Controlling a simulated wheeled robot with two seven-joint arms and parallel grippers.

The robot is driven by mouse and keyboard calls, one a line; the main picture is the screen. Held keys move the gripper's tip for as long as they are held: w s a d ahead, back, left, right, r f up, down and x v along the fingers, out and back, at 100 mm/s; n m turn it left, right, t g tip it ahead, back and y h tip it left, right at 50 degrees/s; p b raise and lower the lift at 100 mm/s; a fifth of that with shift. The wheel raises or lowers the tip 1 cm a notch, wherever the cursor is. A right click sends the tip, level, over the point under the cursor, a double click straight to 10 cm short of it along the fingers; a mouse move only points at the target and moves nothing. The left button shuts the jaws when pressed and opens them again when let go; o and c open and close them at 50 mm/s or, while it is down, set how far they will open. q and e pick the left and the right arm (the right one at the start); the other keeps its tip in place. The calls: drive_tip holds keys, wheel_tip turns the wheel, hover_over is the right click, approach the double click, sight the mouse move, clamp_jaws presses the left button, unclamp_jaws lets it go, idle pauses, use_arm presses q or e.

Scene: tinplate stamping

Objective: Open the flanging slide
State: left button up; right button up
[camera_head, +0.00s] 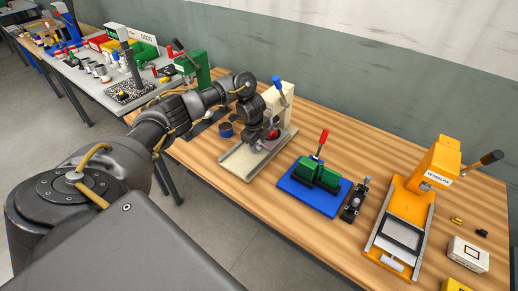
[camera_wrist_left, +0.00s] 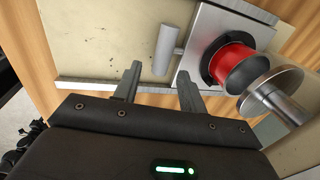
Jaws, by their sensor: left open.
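The cream flanging press (camera_head: 286,98) stands on the wooden bench, with a blue-tipped lever on top and a pale base reaching toward the front. In the left wrist view its slide (camera_wrist_left: 203,37) is a grey metal plate carrying a dark ring and a red cylinder (camera_wrist_left: 235,68). A grey cylindrical handle (camera_wrist_left: 167,50) sticks out from the plate on a short stem. A round metal part is beside the red cylinder. My left gripper (camera_wrist_left: 158,84) is open and empty, its fingertips just short of the handle's near end. My right gripper is not in view.
Right of the press are a green fixture on a blue plate (camera_head: 302,200), a small black clamp (camera_head: 355,200) and an orange press (camera_head: 407,210). A dark blue tin (camera_head: 225,130) and a green press (camera_head: 194,66) are to the left. A metal rail (camera_wrist_left: 90,84) edges the base.

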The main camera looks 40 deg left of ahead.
use_arm(q)
drive_tip(key=shift+w+f, duration=0.15)
drive_tip(key=shift+f, duration=0.65)
clamp_jaws()
